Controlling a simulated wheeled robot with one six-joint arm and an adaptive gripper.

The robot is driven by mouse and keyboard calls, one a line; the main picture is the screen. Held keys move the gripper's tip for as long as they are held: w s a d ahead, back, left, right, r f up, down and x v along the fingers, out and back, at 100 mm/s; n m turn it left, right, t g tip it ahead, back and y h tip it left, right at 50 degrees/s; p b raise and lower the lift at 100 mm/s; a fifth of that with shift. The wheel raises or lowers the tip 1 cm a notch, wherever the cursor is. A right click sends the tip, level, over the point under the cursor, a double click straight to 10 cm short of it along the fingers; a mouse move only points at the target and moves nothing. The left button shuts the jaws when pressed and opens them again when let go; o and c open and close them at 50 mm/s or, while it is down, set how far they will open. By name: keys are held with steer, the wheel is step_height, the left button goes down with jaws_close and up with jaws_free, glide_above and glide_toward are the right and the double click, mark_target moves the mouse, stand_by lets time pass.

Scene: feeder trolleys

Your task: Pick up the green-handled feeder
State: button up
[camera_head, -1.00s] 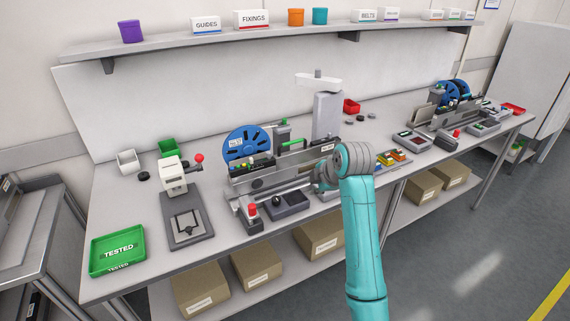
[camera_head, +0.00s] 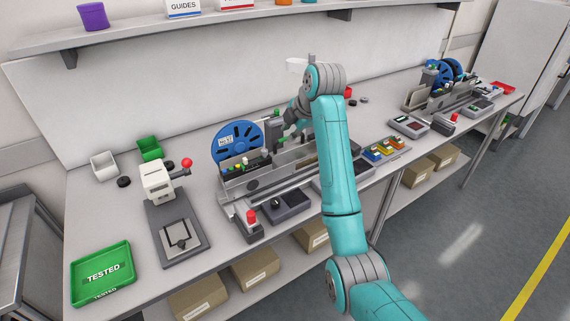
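The feeder station (camera_head: 240,187) stands in the middle of the bench, a grey trough with a blue reel (camera_head: 236,142) at its back left. A small patch of green, likely the feeder's green handle (camera_head: 283,146), shows at the trough's right part, partly covered by my wrist. My gripper (camera_head: 288,131) is over the trough, just at or above that green patch. Its fingers are small, dark and mostly hidden, so I cannot tell whether they are open, shut or touching the handle.
A grey press with a red knob (camera_head: 187,163) and a green TESTED tray (camera_head: 102,274) stand to the left. A red-buttoned block (camera_head: 251,218) is at the front. A second station (camera_head: 440,100) stands far right. A shelf (camera_head: 200,32) runs above.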

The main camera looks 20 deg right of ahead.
mark_target(285, 138)
steer(key=shift+x, duration=2.65)
steer(key=shift+s+f, duration=0.1)
steer(key=shift+s, duration=0.1)
steer(key=shift+c, duration=0.2)
jaws_close()
